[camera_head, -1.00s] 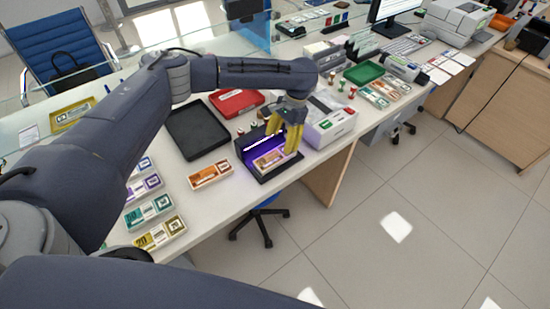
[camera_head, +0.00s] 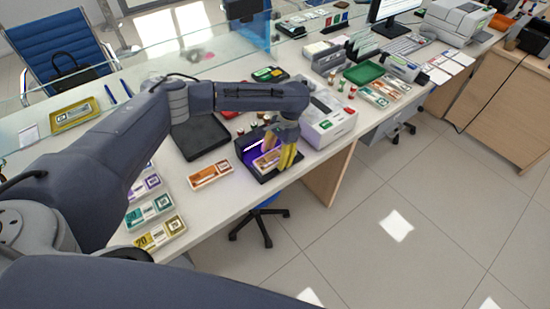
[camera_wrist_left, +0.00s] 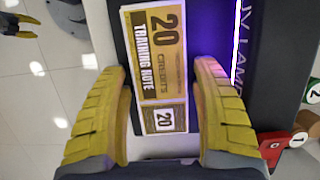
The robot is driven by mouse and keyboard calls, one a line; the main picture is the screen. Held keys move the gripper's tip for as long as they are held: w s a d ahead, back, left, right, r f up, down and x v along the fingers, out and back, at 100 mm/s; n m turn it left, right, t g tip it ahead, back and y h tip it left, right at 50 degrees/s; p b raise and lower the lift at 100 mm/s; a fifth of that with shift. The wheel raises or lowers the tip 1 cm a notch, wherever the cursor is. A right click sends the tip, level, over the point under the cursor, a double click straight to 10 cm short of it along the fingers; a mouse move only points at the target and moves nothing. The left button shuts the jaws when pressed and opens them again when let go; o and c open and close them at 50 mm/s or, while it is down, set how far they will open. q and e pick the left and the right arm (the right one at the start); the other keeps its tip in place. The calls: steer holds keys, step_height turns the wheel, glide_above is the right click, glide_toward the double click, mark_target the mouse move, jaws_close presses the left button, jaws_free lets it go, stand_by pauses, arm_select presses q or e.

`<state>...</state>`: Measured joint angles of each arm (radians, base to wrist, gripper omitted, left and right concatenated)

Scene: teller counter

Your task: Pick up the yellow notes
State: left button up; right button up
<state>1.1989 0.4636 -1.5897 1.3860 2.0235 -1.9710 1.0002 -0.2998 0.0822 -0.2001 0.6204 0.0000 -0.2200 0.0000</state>
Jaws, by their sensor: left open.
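A yellow note (camera_wrist_left: 157,65) marked 20 lies flat in the dark UV lamp (camera_wrist_left: 275,50) in the left wrist view, beside its violet light strip. In the head view the note (camera_head: 267,160) shows partly behind the fingers, in the lamp (camera_head: 282,174) near the counter's front edge. My left gripper (camera_wrist_left: 162,120) is open, with one yellow finger on each side of the note's near end; contact is not visible. It also shows in the head view (camera_head: 280,157). Yellow fingertips, apparently my right gripper (camera_wrist_left: 17,26), show at the wrist view's upper left corner.
Orange notes (camera_head: 210,174) and another yellow bundle (camera_head: 160,232) lie to the left on the counter. A black tray (camera_head: 200,140) stands behind, and a white box (camera_head: 330,128) stands right of the lamp. Stamps crowd the wrist view's right edge.

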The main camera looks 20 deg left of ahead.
arm_select(q)
steer(key=shift+c, duration=0.5)
steer(key=c, duration=1)
steer(key=shift+r, duration=0.1)
